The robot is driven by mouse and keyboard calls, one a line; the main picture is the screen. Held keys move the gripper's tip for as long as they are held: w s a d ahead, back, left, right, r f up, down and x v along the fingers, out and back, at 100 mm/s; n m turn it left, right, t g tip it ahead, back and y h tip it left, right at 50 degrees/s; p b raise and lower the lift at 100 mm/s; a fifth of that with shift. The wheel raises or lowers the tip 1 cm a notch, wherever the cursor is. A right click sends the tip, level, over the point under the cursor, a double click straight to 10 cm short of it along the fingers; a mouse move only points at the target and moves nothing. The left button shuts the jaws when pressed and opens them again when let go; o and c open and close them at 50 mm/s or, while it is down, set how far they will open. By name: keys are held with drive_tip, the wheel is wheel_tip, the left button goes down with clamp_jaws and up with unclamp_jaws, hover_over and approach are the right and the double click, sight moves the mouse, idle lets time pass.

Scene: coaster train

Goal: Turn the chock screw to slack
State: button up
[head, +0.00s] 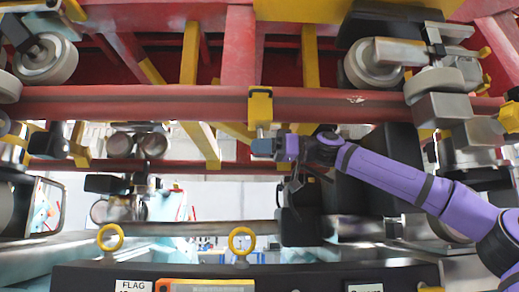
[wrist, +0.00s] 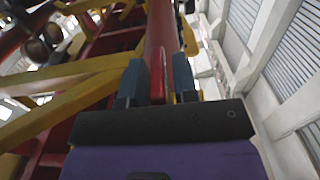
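A yellow block (head: 260,106) sits around the red tube at the middle of the head view, with a small grey-blue piece just below it. It may be the chock, but I cannot make out a screw for certain. My gripper (head: 268,147) is just below this block, reaching in from the right on the purple arm. In the wrist view my gripper's two dark blue fingers (wrist: 161,82) stand apart, with a bright red upright piece (wrist: 157,78) between them. I cannot tell whether they press on it. The fingertips are partly hidden in the head view.
The long red tube (head: 150,100) crosses above my gripper. Yellow struts (head: 189,52) and pale wheels (head: 372,66) surround it. A dark panel with two yellow rings (head: 242,239) and a FLAG label (head: 133,286) lies below. Open space shows left of the gripper.

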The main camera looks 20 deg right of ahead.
clamp_jaws()
drive_tip(key=shift+m+t+h, duration=0.3)
drive_tip(key=shift+m+t, duration=0.1)
drive_tip(key=shift+t, duration=0.3)
drive_tip(key=m+t+h, duration=0.4)
drive_tip(key=t, duration=0.2)
drive_tip(key=shift+m, duration=0.4)
drive_tip(key=shift+m+t+h, duration=0.6)
drive_tip(key=shift+h, duration=0.2)
drive_tip(key=shift+m+t+h, duration=0.8)
drive_tip(key=shift+m+h, duration=0.3)
drive_tip(key=shift+h, duration=0.4)
drive_tip(key=shift+m+t+h, duration=0.8)
drive_tip(key=shift+m+h, duration=0.3)
drive_tip(key=shift+h, duration=0.4)
drive_tip(key=shift+m+t+h, duration=0.3)
drive_tip(key=shift+m+h, duration=1.3)
drive_tip(key=shift+h, duration=0.9)
drive_tip(key=shift+m+g+h, duration=0.5)
drive_tip(key=shift+m+h, duration=1.4)
drive_tip(key=shift+h, duration=1)
